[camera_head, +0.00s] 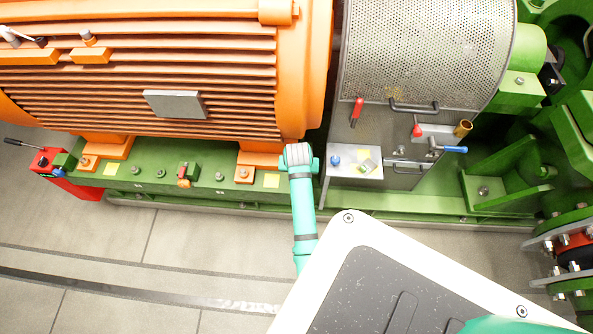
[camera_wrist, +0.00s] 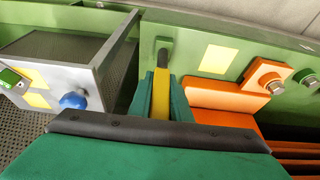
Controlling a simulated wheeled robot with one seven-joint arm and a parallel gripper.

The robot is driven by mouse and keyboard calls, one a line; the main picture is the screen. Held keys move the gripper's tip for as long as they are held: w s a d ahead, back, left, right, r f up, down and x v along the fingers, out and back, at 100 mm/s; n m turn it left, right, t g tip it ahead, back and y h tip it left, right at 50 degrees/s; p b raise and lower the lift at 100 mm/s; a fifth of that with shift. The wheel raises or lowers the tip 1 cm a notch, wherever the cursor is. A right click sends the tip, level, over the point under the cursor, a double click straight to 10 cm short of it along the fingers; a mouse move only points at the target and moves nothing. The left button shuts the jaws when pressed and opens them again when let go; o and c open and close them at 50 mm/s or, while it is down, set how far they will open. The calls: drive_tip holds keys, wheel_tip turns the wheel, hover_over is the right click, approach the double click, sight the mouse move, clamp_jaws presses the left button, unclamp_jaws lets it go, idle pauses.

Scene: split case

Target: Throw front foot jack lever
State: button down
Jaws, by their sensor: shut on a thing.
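My gripper (camera_wrist: 161,92) is shut on a narrow lever (camera_wrist: 162,60), yellow between the teal fingers with a dark end showing beyond them. The lever stands at the green base beside the motor's orange foot (camera_wrist: 225,97). In the head view my gripper hangs by the motor's right-hand foot (camera_head: 258,160) and hides the lever. Most of the lever's lower part is hidden by the fingers, so its full angle cannot be told.
A grey box (camera_head: 354,180) with a blue knob (camera_wrist: 73,100) stands close beside my gripper. The orange ribbed motor (camera_head: 200,60) and perforated guard (camera_head: 425,50) rise behind. A red box (camera_head: 75,188) with a black-handled lever (camera_head: 20,143) lies far left. Floor in front is clear.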

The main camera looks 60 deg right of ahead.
drive_tip(key=c, duration=1.6)
unclamp_jaws()
drive_tip(key=shift+c, duration=0.2)
drive_tip(key=v, duration=1)
drive_tip(key=shift+r, duration=0.4)
drive_tip(key=shift+a+f, duration=0.1)
